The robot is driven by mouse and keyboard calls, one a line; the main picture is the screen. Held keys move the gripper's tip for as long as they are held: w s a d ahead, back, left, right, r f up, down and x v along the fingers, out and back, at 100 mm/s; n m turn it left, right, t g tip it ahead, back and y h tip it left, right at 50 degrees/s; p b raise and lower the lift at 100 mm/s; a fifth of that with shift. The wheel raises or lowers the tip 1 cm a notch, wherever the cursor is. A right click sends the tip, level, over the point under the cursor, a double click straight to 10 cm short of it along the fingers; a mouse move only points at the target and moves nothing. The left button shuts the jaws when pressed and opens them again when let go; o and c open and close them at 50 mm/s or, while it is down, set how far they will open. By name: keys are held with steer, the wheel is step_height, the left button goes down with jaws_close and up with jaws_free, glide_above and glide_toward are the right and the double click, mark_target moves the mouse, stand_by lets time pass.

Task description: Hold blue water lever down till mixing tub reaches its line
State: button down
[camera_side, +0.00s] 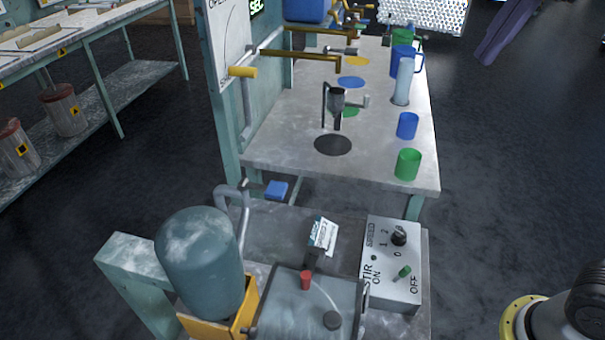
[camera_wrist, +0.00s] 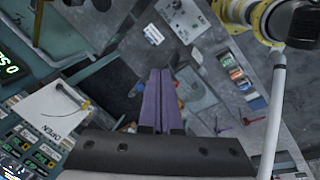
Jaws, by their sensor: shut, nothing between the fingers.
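A blue lever pad (camera_side: 277,190) shows beside a bent grey pipe (camera_side: 235,195) at the near end of the bench in the side view. A grey metal box (camera_side: 290,315) with a red knob stands at the bottom of that view. I cannot tell whether it is the mixing tub, and no water level or line can be read. My gripper's purple fingers (camera_wrist: 160,75) are shut and empty in the wrist view. They also show at the top right of the side view (camera_side: 488,58), well away from the blue lever and touching nothing.
A stir switch box (camera_side: 393,265) stands right of the bench top, by a small label card (camera_side: 323,234). A grey-blue tank (camera_side: 200,262) stands at left. The far table (camera_side: 290,150) holds blue and green cups and a funnel stand. Open floor lies at right.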

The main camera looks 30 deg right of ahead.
steer(key=w+a+r+n, duration=0.2)
steer(key=w+a+n, duration=0.25)
steer(key=w, duration=0.25)
steer(key=n+g, duration=0.4)
steer(key=n, duration=0.2)
glide_above(277, 189)
step_height(277, 189, down, 14)
steer(key=shift+r+m+h, duration=0.2)
steer(key=shift+m+h, duration=0.05)
steer(key=shift+h, duration=0.05)
steer(key=shift+f, duration=0.15)
step_height(277, 189, down, 14)
steer(key=shift+r, duration=0.1)
steer(key=shift+t, duration=0.3)
